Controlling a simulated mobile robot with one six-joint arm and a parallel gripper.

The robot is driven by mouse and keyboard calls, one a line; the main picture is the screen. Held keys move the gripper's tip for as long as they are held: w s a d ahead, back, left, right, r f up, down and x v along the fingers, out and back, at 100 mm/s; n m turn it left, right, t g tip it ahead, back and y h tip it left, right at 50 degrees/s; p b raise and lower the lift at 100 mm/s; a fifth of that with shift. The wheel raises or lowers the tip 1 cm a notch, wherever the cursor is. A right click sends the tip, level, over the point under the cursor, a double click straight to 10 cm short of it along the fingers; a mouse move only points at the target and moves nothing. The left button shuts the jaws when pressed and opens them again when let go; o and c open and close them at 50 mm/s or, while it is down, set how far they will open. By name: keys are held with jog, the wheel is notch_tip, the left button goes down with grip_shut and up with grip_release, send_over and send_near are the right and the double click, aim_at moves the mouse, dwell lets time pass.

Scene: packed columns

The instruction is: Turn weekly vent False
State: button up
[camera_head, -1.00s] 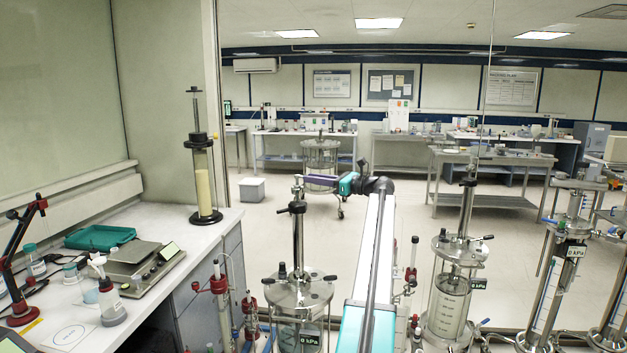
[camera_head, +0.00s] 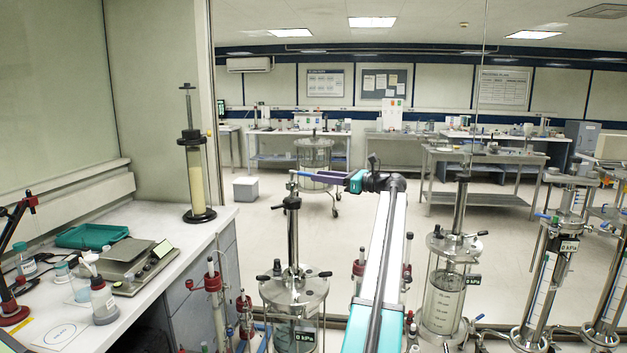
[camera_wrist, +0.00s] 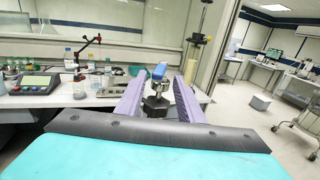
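A tall steel-stemmed packed column (camera_head: 292,240) stands in front of me, with a black clamp on its stem, a round steel lid and a 0 kPa readout below. In the wrist view, my gripper (camera_wrist: 161,80) is open, one finger on each side of the blue lever (camera_wrist: 158,71) and the steel and black fitting (camera_wrist: 156,104) below. I cannot tell whether a finger touches it. No label reading "weekly" is legible.
A second column (camera_head: 445,290) stands to the right, with more columns (camera_head: 560,250) beyond. Red-clamped tubes (camera_head: 213,285) stand at the left. The white bench (camera_head: 150,300) carries a balance, bottles and a red-armed stand. Open floor lies behind the columns.

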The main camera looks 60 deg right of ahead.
jog(key=s+d+b, duration=0.1)
jog(key=s, duration=0.7)
jog(key=shift+b, duration=0.4)
jog(key=shift+f, duration=0.1)
